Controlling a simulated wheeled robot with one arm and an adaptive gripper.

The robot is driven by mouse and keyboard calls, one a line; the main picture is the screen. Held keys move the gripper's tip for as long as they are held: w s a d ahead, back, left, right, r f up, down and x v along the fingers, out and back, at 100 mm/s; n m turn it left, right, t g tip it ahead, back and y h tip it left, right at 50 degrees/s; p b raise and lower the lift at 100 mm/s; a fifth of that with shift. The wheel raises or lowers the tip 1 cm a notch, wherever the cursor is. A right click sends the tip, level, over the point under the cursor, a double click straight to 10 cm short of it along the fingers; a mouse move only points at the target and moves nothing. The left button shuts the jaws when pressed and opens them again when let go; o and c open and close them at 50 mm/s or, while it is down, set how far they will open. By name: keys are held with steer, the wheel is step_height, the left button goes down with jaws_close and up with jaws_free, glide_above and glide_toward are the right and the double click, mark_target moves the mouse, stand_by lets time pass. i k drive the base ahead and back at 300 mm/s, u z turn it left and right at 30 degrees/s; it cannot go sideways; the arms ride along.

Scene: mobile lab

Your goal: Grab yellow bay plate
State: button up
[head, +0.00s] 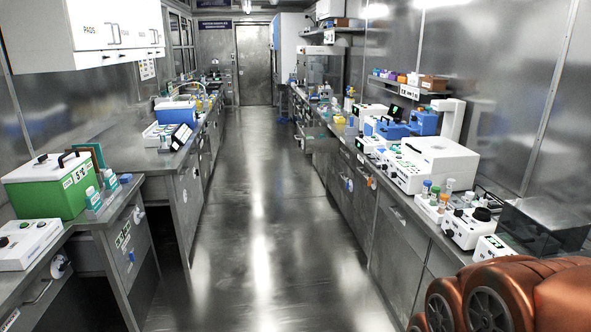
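I cannot make out a yellow bay plate in the head view. A small yellow item (338,119) sits at the front edge of the right bench, far off and too small to identify. Another yellow spot shows far back on the left bench, also too small to tell. My gripper is not in view. Copper-coloured rounded parts, which look like my arm, fill the bottom right corner and hide part of the right bench.
A clear metal-floored aisle (255,220) runs to a closed door (254,65). The left bench holds a green box (48,188) and a blue container (176,111). The right bench (400,217) holds a white instrument (440,160), several capped bottles and a dark transparent box (535,228).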

mark_target(339, 119)
steer(key=i, duration=7.2)
steer(key=u, duration=0.7)
